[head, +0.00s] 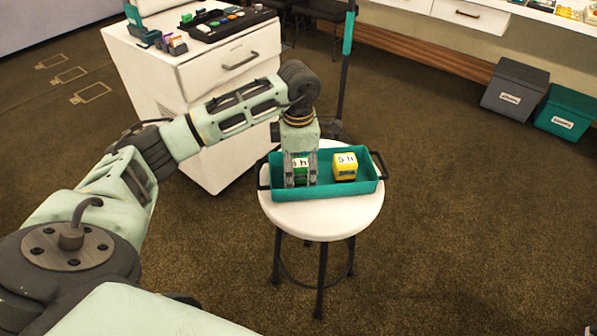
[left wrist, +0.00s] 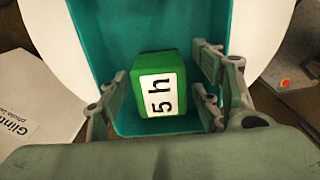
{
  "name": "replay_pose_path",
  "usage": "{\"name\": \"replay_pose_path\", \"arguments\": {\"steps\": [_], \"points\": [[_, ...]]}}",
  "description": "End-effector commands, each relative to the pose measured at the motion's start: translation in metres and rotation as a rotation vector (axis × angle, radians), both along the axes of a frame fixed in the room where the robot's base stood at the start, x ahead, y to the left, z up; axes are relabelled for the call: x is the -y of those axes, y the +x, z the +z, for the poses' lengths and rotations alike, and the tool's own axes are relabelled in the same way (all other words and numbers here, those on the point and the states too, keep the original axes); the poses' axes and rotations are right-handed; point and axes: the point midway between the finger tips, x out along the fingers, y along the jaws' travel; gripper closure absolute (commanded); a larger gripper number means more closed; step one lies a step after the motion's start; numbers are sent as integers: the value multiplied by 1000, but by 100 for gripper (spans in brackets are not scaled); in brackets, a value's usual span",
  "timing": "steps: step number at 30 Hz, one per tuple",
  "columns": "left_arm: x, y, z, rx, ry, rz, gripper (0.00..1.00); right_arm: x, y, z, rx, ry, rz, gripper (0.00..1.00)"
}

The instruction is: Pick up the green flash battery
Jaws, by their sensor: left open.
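The green flash battery (head: 300,174) is a small green block with a white label, standing in a teal tray (head: 340,189) on a round white stool. My left gripper (head: 301,181) points down over it, open, with a finger on each side. In the left wrist view the battery (left wrist: 175,66) sits between the open fingers of the left gripper (left wrist: 163,92), its "5 h" label facing the camera. Whether the fingers touch it is unclear. A yellow block (head: 345,172) with a similar label stands to its right in the tray. My right gripper is not in view.
The stool top (head: 330,223) stands on dark legs. A white drawer cabinet (head: 228,66) with a black tray of items is close behind left. A dark stand pole (head: 347,70) rises behind the stool. Lidded bins (head: 514,90) sit far right. The floor on the right is clear.

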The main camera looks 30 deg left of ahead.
Motion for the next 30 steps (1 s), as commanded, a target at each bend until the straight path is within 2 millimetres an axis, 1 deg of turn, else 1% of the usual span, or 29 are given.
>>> {"name": "replay_pose_path", "arguments": {"steps": [2, 4, 22, 23, 30], "points": [[0, 0, 0, 0, 0, 0, 41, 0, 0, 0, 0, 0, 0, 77], [0, 0, 0, -1, -1, 0, 46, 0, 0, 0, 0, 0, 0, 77], [0, 0, 0, 0, -1, 0, 98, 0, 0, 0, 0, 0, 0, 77], [0, 0, 0, 0, -1, 0, 100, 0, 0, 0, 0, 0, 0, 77], [0, 0, 2, 1, -2, 0, 100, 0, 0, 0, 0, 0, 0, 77]]}}
